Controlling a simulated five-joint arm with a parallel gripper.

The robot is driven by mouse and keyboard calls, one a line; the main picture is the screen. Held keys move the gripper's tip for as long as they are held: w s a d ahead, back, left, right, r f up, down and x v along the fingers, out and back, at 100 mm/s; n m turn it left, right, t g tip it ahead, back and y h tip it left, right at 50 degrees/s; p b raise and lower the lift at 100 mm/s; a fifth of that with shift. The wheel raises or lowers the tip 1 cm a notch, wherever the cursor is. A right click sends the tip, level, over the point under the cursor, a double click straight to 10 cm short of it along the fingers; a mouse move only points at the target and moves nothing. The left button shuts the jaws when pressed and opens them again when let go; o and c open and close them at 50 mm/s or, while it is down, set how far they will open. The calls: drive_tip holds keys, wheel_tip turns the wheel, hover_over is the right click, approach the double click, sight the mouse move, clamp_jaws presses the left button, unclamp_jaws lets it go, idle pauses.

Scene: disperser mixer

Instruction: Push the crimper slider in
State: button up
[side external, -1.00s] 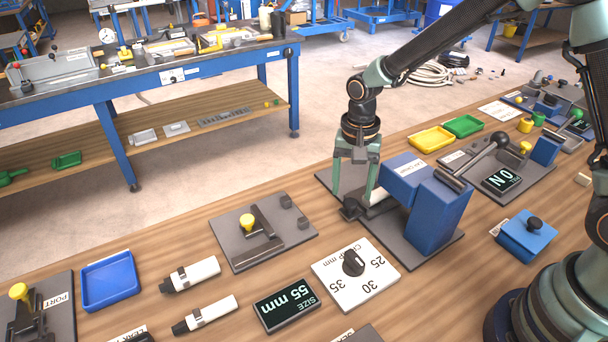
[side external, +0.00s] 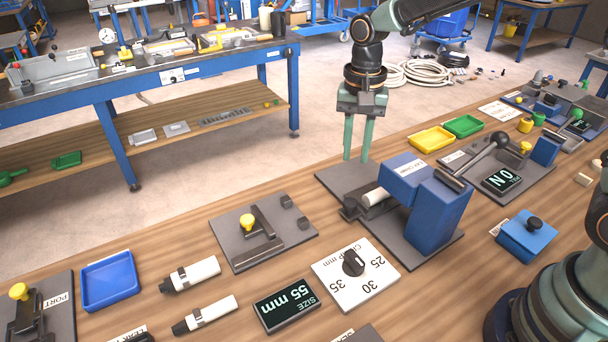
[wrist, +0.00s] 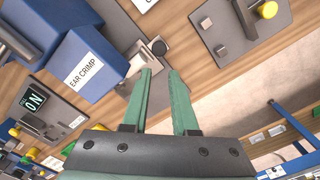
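The blue crimper (side external: 405,180), labelled EAR CRIMP, stands on a grey plate. It also fills the left of the wrist view (wrist: 88,62). A white cylindrical piece (side external: 374,198) lies at the left side of its blue housing, beside the dark slider (side external: 352,208). Any part of the slider inside the housing is hidden.
A lever with a dark ball (side external: 500,140) rises right of the crimper, near a lit ON display (side external: 502,181). A dial plate (side external: 355,275) and a 55 mm size display (side external: 287,304) lie in front. A fixture with a yellow knob (side external: 248,222) stands left.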

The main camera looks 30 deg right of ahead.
sight(356, 206)
drive_tip(key=w+n, duration=0.1)
drive_tip(key=w, duration=0.1)
drive_tip(key=w+n+g, duration=0.1)
drive_tip(key=w+n, duration=0.1)
drive_tip(key=w, duration=0.1)
drive_tip(key=w+d+n+g, duration=0.1)
drive_tip(key=w+n, duration=0.1)
drive_tip(key=w, duration=0.1)
drive_tip(key=shift+f, duration=0.3)
clamp_jaws()
drive_tip(key=f, duration=0.3)
drive_tip(key=s+f+n, duration=0.1)
drive_tip(key=f, duration=0.2)
drive_tip(key=s+f+n, duration=0.1)
drive_tip(key=f, duration=0.3)
drive_tip(key=shift+a+f+g, duration=0.1)
drive_tip(key=shift+g, duration=0.2)
drive_tip(key=shift+s+a+f, duration=0.1)
drive_tip(key=shift+s+f, duration=0.05)
drive_tip(key=shift+s, duration=0.6)
drive_tip(key=shift+s+a+f, duration=0.1)
drive_tip(key=shift+s+f, duration=0.05)
drive_tip(key=shift+s, duration=0.55)
drive_tip(key=shift+h, duration=0.3)
drive_tip(key=shift+s, duration=2.4)
